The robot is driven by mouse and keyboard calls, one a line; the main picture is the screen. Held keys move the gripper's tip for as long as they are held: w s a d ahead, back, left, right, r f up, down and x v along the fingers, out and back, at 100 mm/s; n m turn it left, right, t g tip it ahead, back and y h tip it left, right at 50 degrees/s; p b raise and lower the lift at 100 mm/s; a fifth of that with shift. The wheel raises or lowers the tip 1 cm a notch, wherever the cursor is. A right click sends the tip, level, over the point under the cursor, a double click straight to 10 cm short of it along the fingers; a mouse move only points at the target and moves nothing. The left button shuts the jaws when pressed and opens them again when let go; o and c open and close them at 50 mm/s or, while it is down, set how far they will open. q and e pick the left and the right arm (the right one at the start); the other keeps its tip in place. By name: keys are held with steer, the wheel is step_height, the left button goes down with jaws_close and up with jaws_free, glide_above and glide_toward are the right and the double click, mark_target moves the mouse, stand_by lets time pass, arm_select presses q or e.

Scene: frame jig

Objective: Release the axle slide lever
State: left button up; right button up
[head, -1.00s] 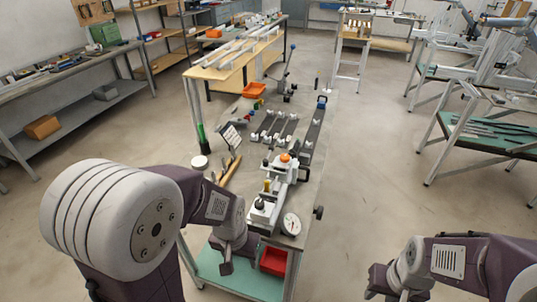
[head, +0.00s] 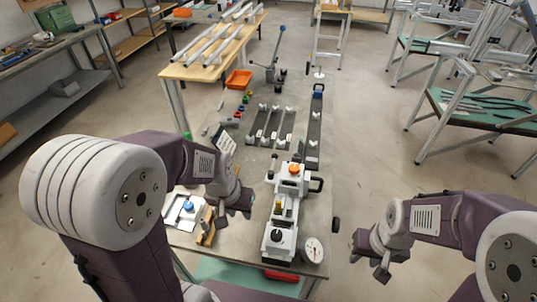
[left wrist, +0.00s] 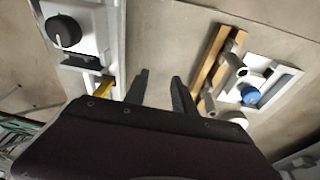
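A long steel bench carries the jig, a white fixture (head: 281,205) with an orange knob (head: 295,169), a black knob (head: 277,236) and a black side handle (head: 316,184). A tall blue-tipped lever (head: 282,40) stands at the far end; a blue-topped clamp (head: 318,88) sits on the dark rail. I cannot tell which part is the axle slide lever. My left gripper (head: 232,208) is above the bench, left of the fixture, open and empty. Its fingers (left wrist: 160,88) are apart in the left wrist view. My right gripper (head: 371,264) is empty, apparently open, right of the bench.
A dial gauge (head: 313,250) sits at the bench's near right corner. A white frame with a blue knob (left wrist: 250,95) and wooden strips (left wrist: 213,65) lie by the left gripper. An orange bin (head: 239,80) is farther back.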

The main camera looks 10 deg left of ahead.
arm_select(q)
steer(key=w+d+r+t+p, duration=0.2)
steer(key=w+r, duration=0.4)
steer(key=w, duration=0.3)
steer(key=h+p, duration=0.1)
steer(key=p, duration=0.4)
glide_toward(273, 165)
steer(key=shift+w, duration=0.8)
steer(key=shift+n, duration=0.3)
steer(key=p+x, duration=0.1)
steer(key=x, duration=0.6)
steer(key=shift+w+f, duration=0.15)
steer(key=shift+w, duration=0.1)
steer(key=shift+f, duration=0.3)
jaws_close()
steer(key=shift+w+r, duration=0.1)
